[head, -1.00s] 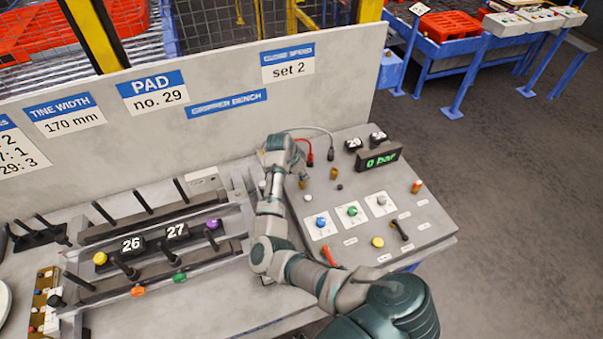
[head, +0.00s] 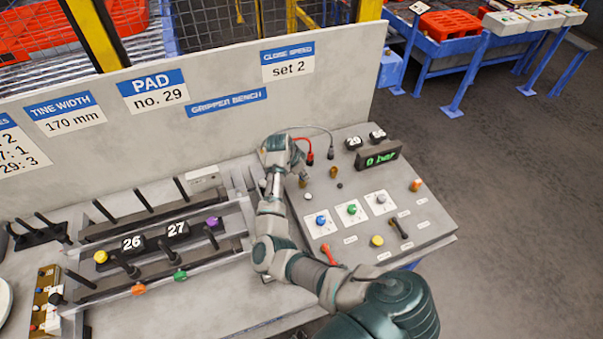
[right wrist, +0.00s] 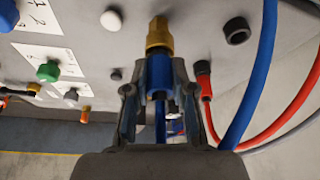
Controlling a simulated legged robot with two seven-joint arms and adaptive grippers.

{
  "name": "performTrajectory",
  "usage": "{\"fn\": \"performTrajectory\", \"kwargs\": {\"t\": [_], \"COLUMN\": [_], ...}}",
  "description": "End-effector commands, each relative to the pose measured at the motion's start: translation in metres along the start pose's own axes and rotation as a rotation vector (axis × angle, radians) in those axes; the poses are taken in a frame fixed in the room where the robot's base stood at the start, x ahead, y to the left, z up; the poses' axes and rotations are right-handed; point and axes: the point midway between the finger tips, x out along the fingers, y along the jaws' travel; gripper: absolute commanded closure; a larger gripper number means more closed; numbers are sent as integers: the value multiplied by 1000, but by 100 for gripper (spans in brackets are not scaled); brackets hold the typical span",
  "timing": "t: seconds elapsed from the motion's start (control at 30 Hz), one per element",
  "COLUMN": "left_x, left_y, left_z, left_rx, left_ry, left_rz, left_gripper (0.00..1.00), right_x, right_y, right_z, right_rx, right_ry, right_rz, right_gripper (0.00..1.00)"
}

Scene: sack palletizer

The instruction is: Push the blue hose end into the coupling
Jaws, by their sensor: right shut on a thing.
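My right gripper (right wrist: 158,95) is shut on the blue hose end (right wrist: 158,74), with one finger on each side of it. In the right wrist view the hose end is in line with the brass coupling (right wrist: 158,34) and meets its near end. I cannot tell how deep it sits. The blue hose (right wrist: 259,85) also runs down at the right of that view. In the head view my right gripper (head: 298,165) is at the back left of the sloped panel, and the hose end is hidden there. My left gripper is not in view.
A red hose plug (right wrist: 204,83) and a dark round socket (right wrist: 237,30) are close to the right of the gripper. Coloured knobs such as the green one (right wrist: 48,71) are to the left. The display (head: 380,157) reads 0 bar.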

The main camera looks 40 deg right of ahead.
Motion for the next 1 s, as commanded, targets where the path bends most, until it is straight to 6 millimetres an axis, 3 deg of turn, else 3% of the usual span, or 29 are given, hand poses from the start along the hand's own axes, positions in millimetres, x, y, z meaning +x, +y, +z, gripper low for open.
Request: {"fn": "performTrajectory", "kwargs": {"t": [1.0], "left_x": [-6], "left_y": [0], "left_z": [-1], "left_rx": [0], "left_ry": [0], "left_rz": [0], "left_gripper": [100], "right_x": [7], "right_y": [2], "right_z": [7], "right_rx": [-6], "right_ry": [-12], "right_rz": [10], "right_gripper": [100]}}
